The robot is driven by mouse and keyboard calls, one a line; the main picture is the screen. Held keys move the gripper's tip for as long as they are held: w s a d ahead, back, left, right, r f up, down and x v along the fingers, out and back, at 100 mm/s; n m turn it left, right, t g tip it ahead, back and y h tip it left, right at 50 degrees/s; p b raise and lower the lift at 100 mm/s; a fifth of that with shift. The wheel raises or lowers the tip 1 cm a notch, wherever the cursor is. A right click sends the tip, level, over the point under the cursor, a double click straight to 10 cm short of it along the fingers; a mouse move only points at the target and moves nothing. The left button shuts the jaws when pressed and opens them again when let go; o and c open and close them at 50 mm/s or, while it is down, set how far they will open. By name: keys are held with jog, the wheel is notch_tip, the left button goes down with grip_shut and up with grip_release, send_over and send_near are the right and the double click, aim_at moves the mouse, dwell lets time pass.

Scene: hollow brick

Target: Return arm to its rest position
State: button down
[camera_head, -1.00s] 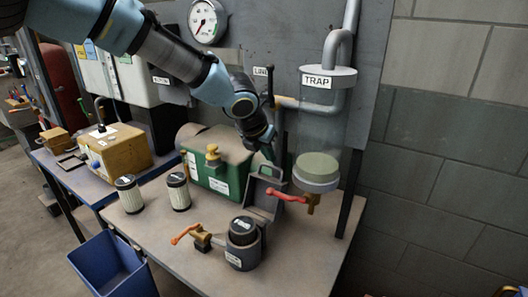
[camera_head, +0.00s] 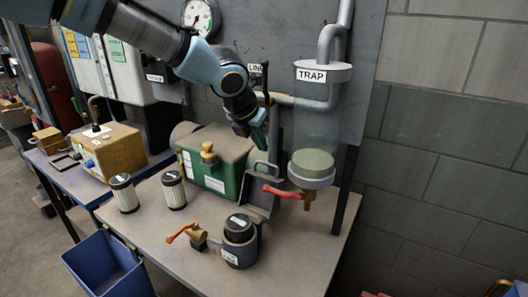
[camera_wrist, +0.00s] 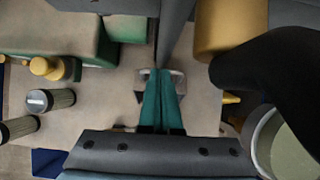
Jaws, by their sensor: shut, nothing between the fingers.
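My arm reaches in from the upper left in the head view. My gripper (camera_head: 259,139) is above the bench, in front of the grey wall panel and to the right of the green box (camera_head: 219,169). In the wrist view the gripper (camera_wrist: 163,75) shows as two teal fingers pressed together, with nothing held between them. Below it stands a grey open bracket or tray (camera_head: 262,199) on the bench, apart from the fingers.
The trap (camera_head: 312,167) with a red-handled valve (camera_head: 283,191) hangs right of the gripper. A black-capped canister (camera_head: 240,241), an orange-handled valve (camera_head: 187,234) and two ribbed filters (camera_head: 124,194) (camera_head: 174,190) stand on the bench. A blue bin (camera_head: 108,265) sits front left.

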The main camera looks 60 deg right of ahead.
jog(key=v, duration=0.7)
jog(key=w+a+f+m+t+h, duration=0.1)
jog(key=w+a+m+t, duration=0.1)
jog(key=w, duration=0.6)
jog(key=w+a+f+m+t, duration=0.1)
jog(key=w+a+m+t, duration=0.1)
jog(key=w, duration=0.6)
jog(key=w+a+f+m+t, duration=0.15)
jog(key=w+a+m, duration=0.45)
jog(key=w+a, duration=0.65)
jog(key=w+a+f+m+y, duration=0.1)
jog(key=w+a+f+m, duration=0.1)
jog(key=a, duration=0.7)
jog(key=w+a+f+m+y, duration=0.1)
jog(key=a+m+y, duration=0.15)
jog(key=a, duration=0.65)
jog(key=s+a+f+m+g+y, duration=0.1)
jog(key=s+a+m+y, duration=0.1)
jog(key=a, duration=0.9)
jog(key=s+a+f+m+g+y, duration=0.1)
jog(key=s+a, duration=0.4)
jog(key=a, duration=0.7)
jog(key=shift+s+a+f+m+g+y+b, duration=0.25)
jog(key=shift+a+f+m+g+y+b, duration=0.1)
jog(key=shift+f+m+g, duration=0.3)
